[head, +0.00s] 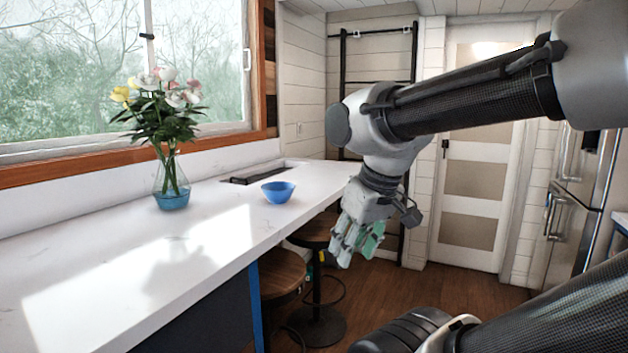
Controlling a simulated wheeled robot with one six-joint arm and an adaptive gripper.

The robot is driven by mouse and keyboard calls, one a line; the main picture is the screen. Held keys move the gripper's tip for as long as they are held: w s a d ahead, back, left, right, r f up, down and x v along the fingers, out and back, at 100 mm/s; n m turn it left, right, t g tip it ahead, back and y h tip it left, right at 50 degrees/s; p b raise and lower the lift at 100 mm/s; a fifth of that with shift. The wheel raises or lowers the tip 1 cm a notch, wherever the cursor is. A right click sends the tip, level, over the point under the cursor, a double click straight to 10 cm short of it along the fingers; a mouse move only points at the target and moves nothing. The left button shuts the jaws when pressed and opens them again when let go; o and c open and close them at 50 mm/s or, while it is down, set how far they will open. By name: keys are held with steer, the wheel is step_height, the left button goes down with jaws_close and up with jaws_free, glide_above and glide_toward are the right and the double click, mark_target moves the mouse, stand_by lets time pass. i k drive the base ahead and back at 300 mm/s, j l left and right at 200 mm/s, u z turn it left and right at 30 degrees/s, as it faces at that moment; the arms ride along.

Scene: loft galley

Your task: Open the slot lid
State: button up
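A long, low dark slot piece (258,171) lies on the white counter (230,208) near its back, by the wall. It is small here, and I cannot make out a separate lid or whether it is open. My gripper (353,250) points down beyond the counter's right edge, over the floor side. It is to the right of the slot piece and well apart from it. Its pale green fingers overlap in this view, so the gap between them cannot be judged. I see nothing held in them.
A blue bowl (278,192) stands on the counter just in front of the slot piece. A glass vase with flowers (172,185) stands to the left. Stools (280,272) stand below the counter edge. The near counter is clear.

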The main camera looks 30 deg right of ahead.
mark_target(253, 178)
steer(key=z, duration=0.45)
steer(key=i+l+u, duration=0.2)
steer(key=i, duration=0.25)
steer(key=i+l+u, duration=0.2)
steer(key=i+l, duration=0.2)
steer(key=l, duration=0.25)
steer(key=i+l+u, duration=0.1)
steer(key=l, duration=0.25)
steer(key=i+l+u, duration=0.15)
steer(key=i+l, duration=0.15)
steer(key=i+l+u, duration=0.1)
steer(key=l, duration=0.4)
steer(key=i+l+u, duration=0.15)
steer(key=i+l, duration=0.1)
steer(key=i, duration=0.1)
